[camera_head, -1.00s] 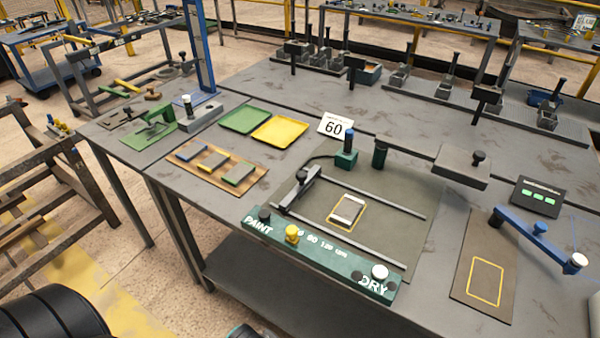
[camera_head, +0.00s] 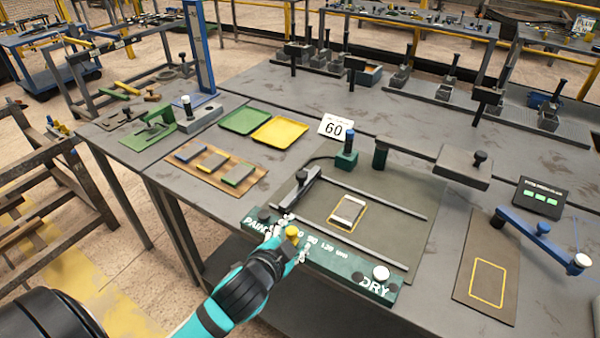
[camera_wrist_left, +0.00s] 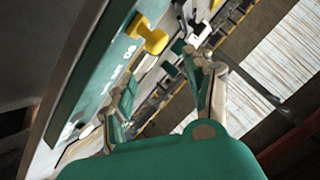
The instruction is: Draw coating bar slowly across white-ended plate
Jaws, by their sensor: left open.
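The coating bar (camera_head: 298,190) is dark with an upright handle and lies at the left end of two dark rails on the grey bed. The small plate (camera_head: 347,212) with white ends lies between the rails inside a yellow outline, to the right of the bar. My left gripper (camera_head: 284,238) is open and empty at the green front panel (camera_head: 345,265), close to its yellow knob (camera_head: 292,231). The left wrist view shows the fingers apart and the yellow knob (camera_wrist_left: 150,38) beyond them. Contact with the knob cannot be told. My right gripper is not in view.
A sign reading 60 (camera_head: 335,127) and a green block with a blue knob (camera_head: 347,155) stand behind the bed. A blue arm (camera_head: 535,238) and a dark display (camera_head: 540,198) are at right. Green and yellow trays (camera_head: 280,131) lie at left.

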